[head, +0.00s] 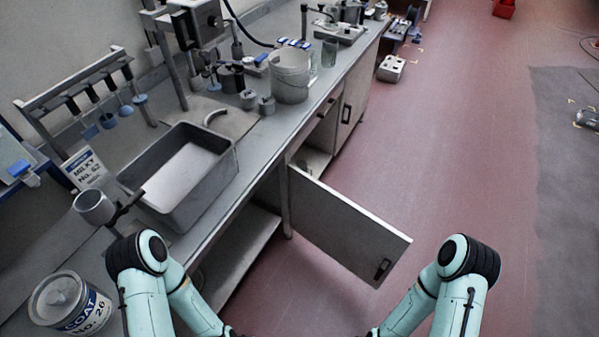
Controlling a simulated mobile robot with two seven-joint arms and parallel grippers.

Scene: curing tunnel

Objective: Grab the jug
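I cannot tell for certain which vessel is the jug. A pale translucent bucket-like vessel (290,78) stands upright on the grey bench, beyond the tub. A small clear glass-like vessel (329,52) stands behind it to the right. A small grey cup-like vessel (94,207) with a dark bar beside it is at the near left, by the grey tub. My two arms come in at the bottom, left and right, and their forearms run out of the lower edge. Neither gripper's fingers show, and nothing is seen held.
A grey tub (224,176) with pale contents sits on the bench (262,140). A labelled can (58,298) stands at the lower left. An open cabinet door (345,228) juts into the floor space between my arms. The reddish floor (450,150) to the right is mostly clear.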

